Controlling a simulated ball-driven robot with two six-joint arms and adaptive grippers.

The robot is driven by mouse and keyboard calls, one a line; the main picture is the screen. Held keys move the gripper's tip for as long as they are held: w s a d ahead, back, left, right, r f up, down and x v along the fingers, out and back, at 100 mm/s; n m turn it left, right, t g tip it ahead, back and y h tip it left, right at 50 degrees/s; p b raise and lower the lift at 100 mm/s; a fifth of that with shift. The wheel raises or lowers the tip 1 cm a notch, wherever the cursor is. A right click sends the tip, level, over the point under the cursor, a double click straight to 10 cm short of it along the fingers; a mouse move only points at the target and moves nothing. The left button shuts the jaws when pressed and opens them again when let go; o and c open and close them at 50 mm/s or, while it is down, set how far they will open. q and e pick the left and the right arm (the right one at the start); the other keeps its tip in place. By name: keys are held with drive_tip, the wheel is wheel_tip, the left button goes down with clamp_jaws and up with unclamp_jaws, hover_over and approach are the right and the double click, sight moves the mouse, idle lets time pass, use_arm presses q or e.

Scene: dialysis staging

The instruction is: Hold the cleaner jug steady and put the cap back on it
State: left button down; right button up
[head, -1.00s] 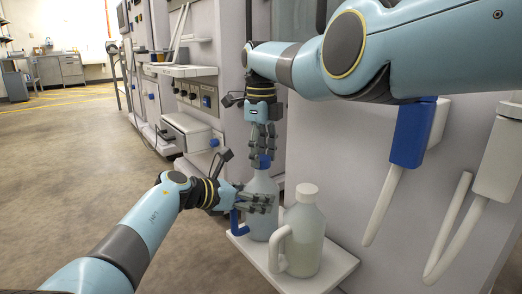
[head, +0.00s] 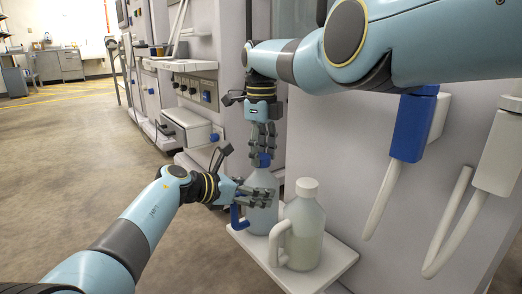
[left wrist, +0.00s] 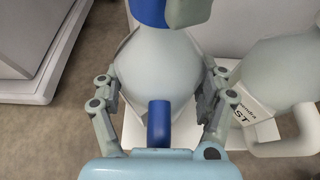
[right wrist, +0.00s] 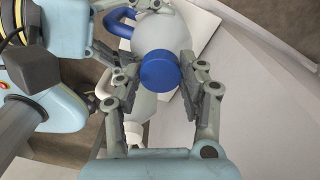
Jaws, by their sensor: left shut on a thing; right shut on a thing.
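The cleaner jug (head: 262,220) is a pale translucent bottle with a blue handle (left wrist: 160,122), upright on a white shelf (head: 335,262). My left gripper (head: 258,195) is shut on the jug's body from the side. The left wrist view shows a finger on each side of the jug (left wrist: 158,65). My right gripper (head: 264,150) points down from above and is shut on the blue cap (right wrist: 160,72). The cap (head: 264,161) is at the top of the jug's neck, in line with it. The frames do not show whether it is seated on the threads.
A second pale jug (head: 304,228) with a white cap and white handle stands close on the right on the same shelf. The grey machine panel (head: 400,230) is behind, with blue and white hanging fittings (head: 413,127). The floor at left is clear.

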drive_tip(key=m, duration=0.6)
drive_tip(key=shift+m, duration=0.3)
drive_tip(key=o, duration=0.8)
drive_tip(key=shift+c, duration=0.2)
drive_tip(key=shift+r, duration=2.3)
drive_tip(key=o, duration=0.6)
drive_tip(key=shift+c, duration=0.2)
